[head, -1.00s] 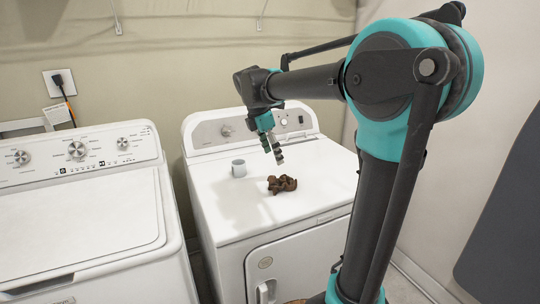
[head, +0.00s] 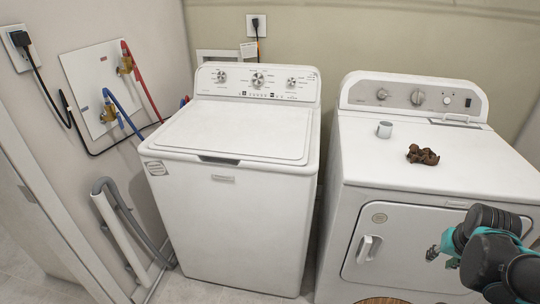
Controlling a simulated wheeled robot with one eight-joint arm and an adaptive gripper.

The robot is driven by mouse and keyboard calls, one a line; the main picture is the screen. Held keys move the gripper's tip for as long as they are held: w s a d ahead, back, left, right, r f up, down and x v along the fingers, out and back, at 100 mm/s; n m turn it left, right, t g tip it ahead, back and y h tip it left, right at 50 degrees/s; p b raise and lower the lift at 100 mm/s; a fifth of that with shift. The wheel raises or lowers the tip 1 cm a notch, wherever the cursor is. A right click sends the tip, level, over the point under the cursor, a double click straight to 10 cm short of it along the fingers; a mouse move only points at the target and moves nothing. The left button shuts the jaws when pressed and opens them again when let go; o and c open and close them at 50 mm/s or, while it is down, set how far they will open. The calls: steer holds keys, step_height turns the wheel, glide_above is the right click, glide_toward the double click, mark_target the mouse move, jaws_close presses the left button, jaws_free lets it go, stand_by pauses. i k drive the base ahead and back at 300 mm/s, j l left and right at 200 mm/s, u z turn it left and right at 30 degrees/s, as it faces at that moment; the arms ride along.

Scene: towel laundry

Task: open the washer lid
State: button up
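The white top-loading washer (head: 232,225) stands left of centre in the head view. Its lid (head: 240,131) lies flat and closed on top, with a dark handle recess (head: 218,160) at the middle of its front edge. My gripper (head: 438,256) is at the lower right, in front of the dryer's front and well to the right of the washer. It is small and turned partly away, so I cannot tell how its fingers stand. I see nothing held in it.
The white dryer (head: 440,165) stands to the right, separated by a narrow gap. Hoses (head: 122,215) and a valve panel (head: 105,90) are on the left. The washer's lid is clear.

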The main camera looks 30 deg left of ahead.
mark_target(279, 134)
steer(key=l+u, duration=0.2)
steer(key=u, duration=0.3)
steer(key=i+l+u, duration=0.1)
steer(key=l+u, duration=0.15)
steer(key=u, duration=0.2)
